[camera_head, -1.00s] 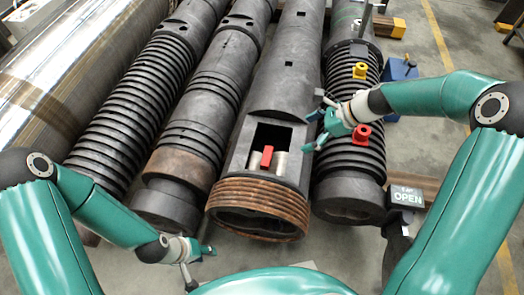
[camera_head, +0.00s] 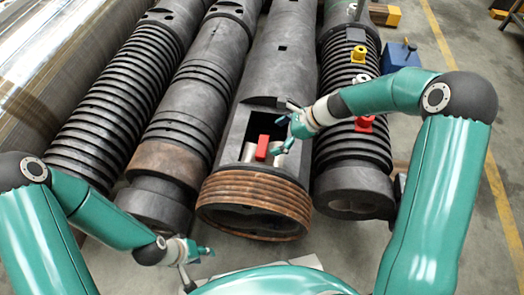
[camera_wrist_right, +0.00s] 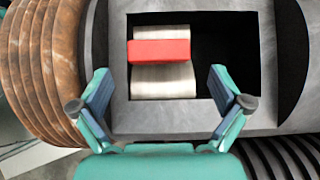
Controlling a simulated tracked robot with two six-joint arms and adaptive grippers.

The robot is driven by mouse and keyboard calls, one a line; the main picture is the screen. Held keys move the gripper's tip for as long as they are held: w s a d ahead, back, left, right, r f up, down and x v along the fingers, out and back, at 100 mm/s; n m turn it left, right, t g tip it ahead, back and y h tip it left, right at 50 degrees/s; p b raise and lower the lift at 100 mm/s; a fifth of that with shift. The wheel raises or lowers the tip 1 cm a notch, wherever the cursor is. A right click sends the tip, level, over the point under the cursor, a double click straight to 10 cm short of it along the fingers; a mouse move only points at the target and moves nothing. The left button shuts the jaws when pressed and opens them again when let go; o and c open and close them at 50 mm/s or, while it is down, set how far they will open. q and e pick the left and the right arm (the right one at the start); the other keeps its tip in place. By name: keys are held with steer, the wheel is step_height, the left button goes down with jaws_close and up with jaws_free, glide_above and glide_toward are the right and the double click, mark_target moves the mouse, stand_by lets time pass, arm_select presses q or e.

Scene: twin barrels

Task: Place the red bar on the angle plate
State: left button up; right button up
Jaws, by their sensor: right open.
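The red bar (camera_head: 262,147) lies across two short silver cylinders in the rectangular opening of a dark barrel. In the right wrist view the red bar (camera_wrist_right: 160,51) lies across the pale cylinders, toward the far side of the opening. My right gripper (camera_head: 282,136) is open and empty beside the opening. In the right wrist view its fingers (camera_wrist_right: 160,78) are spread wide, with the bar beyond and between them, apart from both. My left gripper (camera_head: 200,255) hangs at lower left, away from the bar; its jaw state is unclear. I cannot identify the angle plate with certainty.
The barrel's threaded, rusty end (camera_head: 252,200) faces me. Other dark barrels lie to its left and right. A red valve (camera_head: 364,123) and a yellow valve (camera_head: 359,54) sit on the right barrel. A pale flat surface (camera_head: 306,262) shows partly behind my body.

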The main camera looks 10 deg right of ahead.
mark_target(262, 145)
steer(key=shift+x, duration=1.2)
steer(key=b+x, duration=0.3)
steer(key=x, duration=0.2)
steer(key=shift+s+f, duration=0.1)
steer(key=shift+d, duration=0.1)
steer(key=c, duration=1.5)
